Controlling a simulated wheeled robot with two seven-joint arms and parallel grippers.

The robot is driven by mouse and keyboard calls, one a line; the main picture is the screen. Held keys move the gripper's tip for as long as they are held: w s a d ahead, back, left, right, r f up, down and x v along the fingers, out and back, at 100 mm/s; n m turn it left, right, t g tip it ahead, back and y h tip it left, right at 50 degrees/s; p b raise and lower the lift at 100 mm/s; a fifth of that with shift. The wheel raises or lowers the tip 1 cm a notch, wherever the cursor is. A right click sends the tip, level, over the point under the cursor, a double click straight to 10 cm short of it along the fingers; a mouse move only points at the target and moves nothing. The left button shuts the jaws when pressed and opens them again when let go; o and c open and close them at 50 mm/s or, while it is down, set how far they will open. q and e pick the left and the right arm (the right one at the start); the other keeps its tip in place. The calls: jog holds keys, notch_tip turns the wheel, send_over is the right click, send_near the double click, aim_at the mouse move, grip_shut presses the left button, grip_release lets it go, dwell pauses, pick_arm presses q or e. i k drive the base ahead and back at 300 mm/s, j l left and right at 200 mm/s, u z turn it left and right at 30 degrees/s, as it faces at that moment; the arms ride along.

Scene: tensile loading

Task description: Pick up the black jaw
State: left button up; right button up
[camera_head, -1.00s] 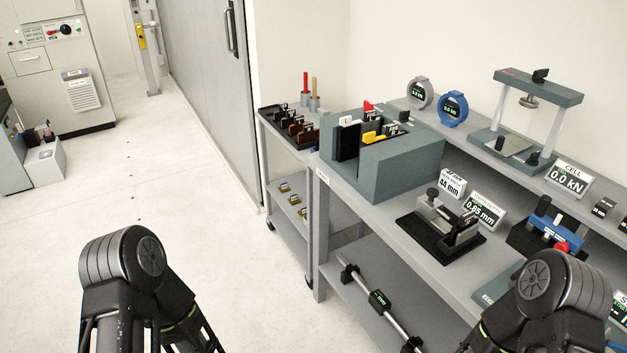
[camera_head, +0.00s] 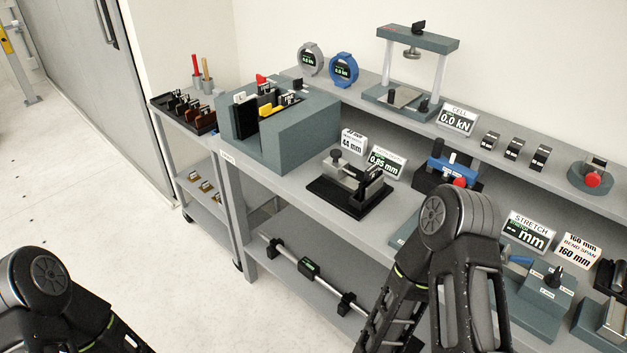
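I cannot tell for sure which dark piece is the black jaw. A black upright block (camera_head: 246,118) stands at the left side of the teal holder (camera_head: 305,132), near yellow (camera_head: 271,111) and red (camera_head: 261,79) pieces. Several small black blocks with pale labels, one of them here (camera_head: 514,148), stand in a row on the raised back shelf at right. My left arm shows at the bottom left and my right arm at the bottom centre-right, in front of the bench. Neither gripper's fingertips are in the picture.
A black-based fixture (camera_head: 350,188) stands on the bench right of the holder. A cart with a dark tray (camera_head: 188,112) of samples is at left. A teal-topped press (camera_head: 415,40) and two dial rings stand on the back shelf. Open floor lies left.

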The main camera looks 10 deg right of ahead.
aim_at(371, 174)
jog(key=i+j+z, duration=0.3)
jog(key=i+j, duration=0.2)
jog(key=j, duration=0.15)
jog(key=i+j+z, duration=0.1)
jog(key=j, duration=0.25)
jog(key=i+j+z, duration=0.15)
jog(key=i+j, duration=0.15)
jog(key=j, duration=0.1)
